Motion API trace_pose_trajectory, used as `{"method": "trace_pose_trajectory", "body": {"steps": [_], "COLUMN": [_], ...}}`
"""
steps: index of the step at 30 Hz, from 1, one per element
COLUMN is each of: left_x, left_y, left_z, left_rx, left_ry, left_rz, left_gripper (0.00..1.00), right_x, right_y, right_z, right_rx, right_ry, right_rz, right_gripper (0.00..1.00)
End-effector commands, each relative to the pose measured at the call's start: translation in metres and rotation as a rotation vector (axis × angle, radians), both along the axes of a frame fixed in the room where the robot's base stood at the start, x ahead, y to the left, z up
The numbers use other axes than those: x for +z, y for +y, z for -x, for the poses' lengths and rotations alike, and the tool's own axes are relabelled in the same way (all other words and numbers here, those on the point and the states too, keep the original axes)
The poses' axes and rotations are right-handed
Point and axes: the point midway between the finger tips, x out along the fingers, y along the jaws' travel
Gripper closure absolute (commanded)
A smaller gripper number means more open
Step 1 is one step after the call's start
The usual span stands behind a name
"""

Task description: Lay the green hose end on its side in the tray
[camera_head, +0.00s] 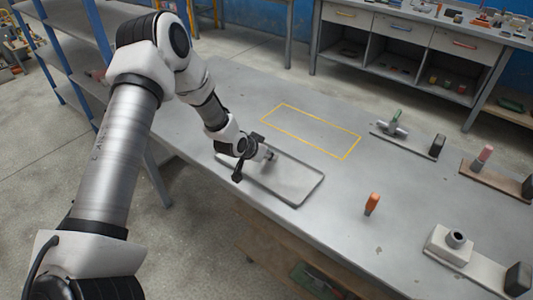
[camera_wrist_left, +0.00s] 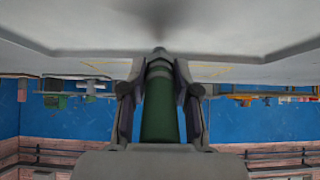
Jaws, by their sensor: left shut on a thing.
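The green hose end (camera_wrist_left: 160,115) is between the two fingers of my left gripper (camera_wrist_left: 160,82) in the left wrist view. It has a green body, a grey collar and a thin grey tip pointing away from the wrist, toward a pale grey surface. In the head view my left gripper (camera_head: 262,151) is low over the far left part of the shallow grey tray (camera_head: 293,187). Only a small grey piece shows at its fingers there; the green body is hidden. I cannot tell whether the hose end touches the tray. My right gripper is in neither view.
A yellow outlined rectangle (camera_head: 312,131) lies behind the tray. An orange-handled piece (camera_head: 372,203) stands right of the tray. Fixtures with a green piece (camera_head: 396,116), a pink piece (camera_head: 484,157) and a grey ring (camera_head: 456,239) line the right side. The tray's right part is bare.

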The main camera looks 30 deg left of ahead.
Motion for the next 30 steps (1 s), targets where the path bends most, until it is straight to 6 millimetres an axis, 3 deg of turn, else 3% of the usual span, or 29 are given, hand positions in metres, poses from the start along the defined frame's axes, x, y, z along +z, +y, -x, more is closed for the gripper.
{"method": "trace_pose_trajectory", "body": {"steps": [8, 9, 11, 23, 30], "left_x": [0.001, 0.001, 0.001, 0.005, 0.044], "left_y": [0.0, 0.0, 0.0, 0.001, 0.004], "left_z": [0.0, 0.0, 0.0, 0.004, 0.04], "left_rx": [0.0, 0.0, 0.0, 0.003, 0.006], "left_ry": [0.0, 0.0, 0.0, 0.0, -0.003], "left_rz": [0.0, 0.0, 0.0, 0.001, 0.009], "left_gripper": [1.0, 0.63, 0.41, 0.4, 0.4], "right_x": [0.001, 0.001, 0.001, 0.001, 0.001], "right_y": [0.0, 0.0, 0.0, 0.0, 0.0], "right_z": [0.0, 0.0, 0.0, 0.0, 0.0], "right_rx": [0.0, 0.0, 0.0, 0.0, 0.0], "right_ry": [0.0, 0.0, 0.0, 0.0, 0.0], "right_rz": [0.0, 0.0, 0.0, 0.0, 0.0], "right_gripper": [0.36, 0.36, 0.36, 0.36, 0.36]}}
